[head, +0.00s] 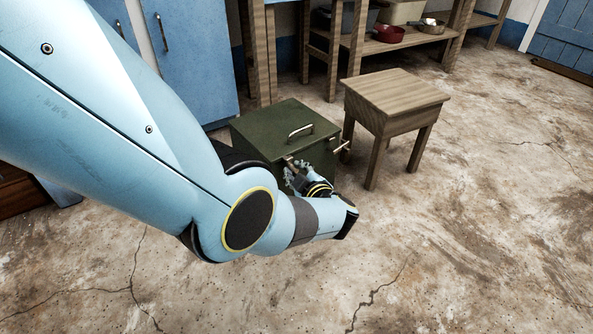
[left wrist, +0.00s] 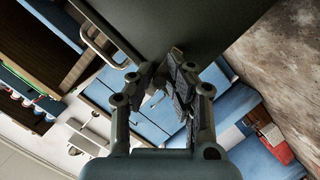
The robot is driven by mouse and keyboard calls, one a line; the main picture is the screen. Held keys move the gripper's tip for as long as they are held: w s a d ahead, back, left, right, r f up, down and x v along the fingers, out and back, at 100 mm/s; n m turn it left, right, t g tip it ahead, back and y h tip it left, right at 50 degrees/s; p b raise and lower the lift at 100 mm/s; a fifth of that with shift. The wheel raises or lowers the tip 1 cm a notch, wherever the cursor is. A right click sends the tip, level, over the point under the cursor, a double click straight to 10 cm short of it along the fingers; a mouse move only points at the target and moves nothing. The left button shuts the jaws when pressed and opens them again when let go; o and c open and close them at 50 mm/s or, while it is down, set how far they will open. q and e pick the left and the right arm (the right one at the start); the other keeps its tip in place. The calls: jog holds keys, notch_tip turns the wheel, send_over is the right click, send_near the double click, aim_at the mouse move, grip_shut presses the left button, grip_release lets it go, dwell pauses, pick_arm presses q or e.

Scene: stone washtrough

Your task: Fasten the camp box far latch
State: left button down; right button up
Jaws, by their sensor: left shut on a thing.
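The camp box (head: 262,124) is a dark green box on the stone floor, with its lid down and a metal handle (head: 300,130) on top. One latch (head: 343,147) sticks out at the right end of its front side. Another latch (head: 289,161) is further left, at my left gripper (head: 298,175). In the left wrist view my left gripper (left wrist: 163,82) is shut on a small metal latch lever (left wrist: 176,58) beside the box (left wrist: 205,22). The fingers hide most of the lever. My right gripper is in neither view.
A wooden stool (head: 395,95) stands close to the right of the box. Blue cupboards (head: 190,55) and a wooden shelf with pans (head: 400,38) stand behind. The floor (head: 470,220) to the right and in front is clear.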

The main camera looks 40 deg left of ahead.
pick_arm(q)
jog(key=shift+w+r+m, duration=0.2)
jog(key=shift+w+m, duration=0.1)
jog(key=shift+w+m+g, duration=0.15)
jog(key=shift+m+g, duration=0.25)
jog(key=shift+g, duration=0.2)
jog(key=c, duration=1.3)
grip_release()
jog(key=shift+a, duration=0.1)
jog(key=shift+c, duration=0.2)
jog(key=shift+f, duration=0.1)
